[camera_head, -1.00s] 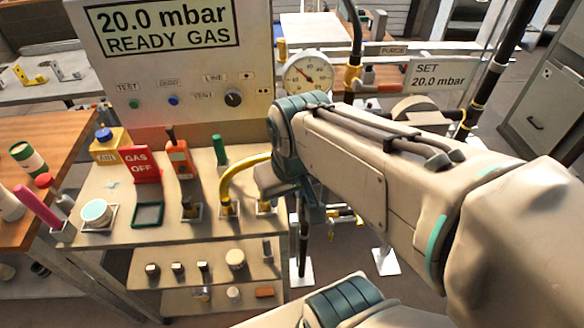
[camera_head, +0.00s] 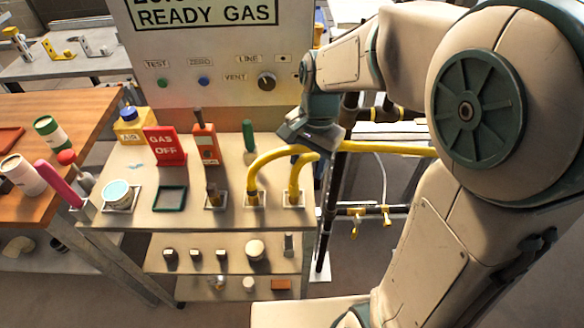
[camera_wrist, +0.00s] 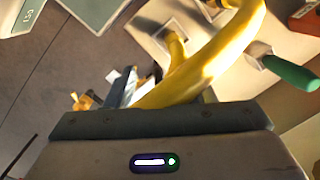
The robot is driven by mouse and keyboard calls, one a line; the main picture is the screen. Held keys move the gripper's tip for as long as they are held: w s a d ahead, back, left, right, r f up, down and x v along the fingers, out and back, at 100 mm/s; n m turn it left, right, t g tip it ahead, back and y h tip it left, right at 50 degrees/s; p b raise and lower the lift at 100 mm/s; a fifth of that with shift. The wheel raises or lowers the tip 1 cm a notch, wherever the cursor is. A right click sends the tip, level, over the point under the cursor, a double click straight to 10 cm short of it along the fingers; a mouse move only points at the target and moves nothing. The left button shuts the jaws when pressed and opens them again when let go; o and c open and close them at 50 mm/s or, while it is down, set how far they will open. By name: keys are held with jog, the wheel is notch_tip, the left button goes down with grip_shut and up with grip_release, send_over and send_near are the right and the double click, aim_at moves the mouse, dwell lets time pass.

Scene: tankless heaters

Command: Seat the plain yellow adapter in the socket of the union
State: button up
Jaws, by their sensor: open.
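Two yellow curved tubes stand in square holders at the right end of the bench. The left tube (camera_head: 259,166) arches toward my gripper; the right tube (camera_head: 296,176) is shorter in view. I cannot tell which is the plain adapter. My gripper (camera_head: 303,143) is open above and beside them, its fingers mostly hidden in the head view. In the wrist view a large yellow tube (camera_wrist: 210,65) crosses close in front of my gripper, with a shorter yellow piece (camera_wrist: 177,50) beyond it. I cannot make out the union or its socket.
A green-handled tool (camera_head: 249,142), an orange device (camera_head: 205,145) and a red GAS OFF sign (camera_head: 165,145) stand on the bench (camera_head: 150,215). The panel (camera_head: 200,40) rises behind. Yellow pipework (camera_head: 390,148) runs at right. A lower shelf (camera_head: 190,265) holds small fittings.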

aim_at(294, 183)
jog(key=shift+m+g, duration=0.3)
jog(key=shift+m, duration=0.6)
jog(key=w+a+f, duration=0.1)
jog(key=a+f, duration=0.1)
jog(key=f, duration=0.1)
jog(key=shift+w+a, duration=0.15)
jog(key=shift+w, duration=0.25)
jog(key=f, duration=0.7)
jog(key=shift+s+a+f, duration=0.1)
jog(key=shift+s+a, duration=0.2)
jog(key=shift+s, duration=0.05)
grip_shut()
